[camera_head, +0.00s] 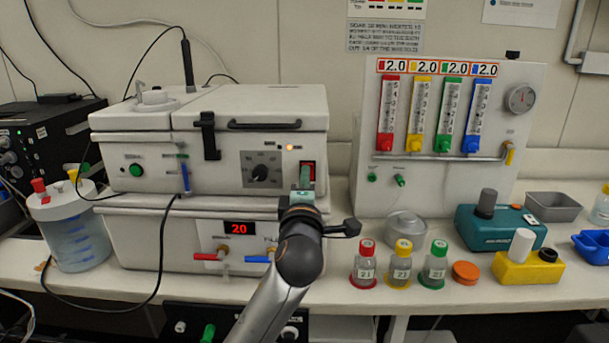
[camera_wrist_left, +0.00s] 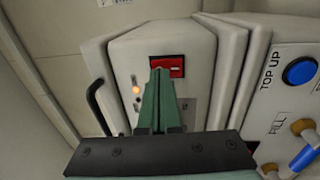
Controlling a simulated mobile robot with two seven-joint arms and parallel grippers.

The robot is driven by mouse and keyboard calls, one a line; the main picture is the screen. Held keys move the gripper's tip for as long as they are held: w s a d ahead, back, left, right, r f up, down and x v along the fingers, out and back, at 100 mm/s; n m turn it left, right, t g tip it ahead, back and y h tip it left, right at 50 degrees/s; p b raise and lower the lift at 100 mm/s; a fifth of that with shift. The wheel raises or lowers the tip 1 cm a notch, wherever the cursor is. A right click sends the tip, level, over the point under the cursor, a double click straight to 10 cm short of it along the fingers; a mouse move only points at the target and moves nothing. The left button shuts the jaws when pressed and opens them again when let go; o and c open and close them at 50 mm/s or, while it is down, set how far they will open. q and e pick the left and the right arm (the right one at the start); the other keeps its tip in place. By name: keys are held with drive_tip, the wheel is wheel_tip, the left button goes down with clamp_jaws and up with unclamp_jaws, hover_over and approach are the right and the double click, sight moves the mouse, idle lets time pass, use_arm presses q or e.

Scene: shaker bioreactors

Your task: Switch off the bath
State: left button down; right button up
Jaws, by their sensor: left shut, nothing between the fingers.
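The bath (camera_head: 215,165) is a white box with a hinged lid, stacked on a lower white unit. Its front has a dial (camera_head: 260,173), a glowing orange lamp (camera_head: 289,147) and a red rocker switch (camera_head: 308,168) at the right end. My left gripper (camera_head: 304,182) is shut and empty, with its green fingertips at the switch. In the left wrist view the closed fingers (camera_wrist_left: 159,78) overlap the lower middle of the red switch (camera_wrist_left: 176,68), and the lamp (camera_wrist_left: 136,90) glows to their left. I cannot tell whether they touch it. My right gripper is not in view.
A flowmeter panel (camera_head: 440,190) stands to the right. Capped bottles (camera_head: 399,268) stand on the bench right of my left arm.

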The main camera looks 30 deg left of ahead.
use_arm(q)
drive_tip(key=shift+w+a, duration=0.1)
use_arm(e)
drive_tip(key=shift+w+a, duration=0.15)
use_arm(q)
drive_tip(key=shift+w+a+r+b, duration=0.1)
drive_tip(key=shift+r+b, duration=0.25)
drive_tip(key=shift+r, duration=0.1)
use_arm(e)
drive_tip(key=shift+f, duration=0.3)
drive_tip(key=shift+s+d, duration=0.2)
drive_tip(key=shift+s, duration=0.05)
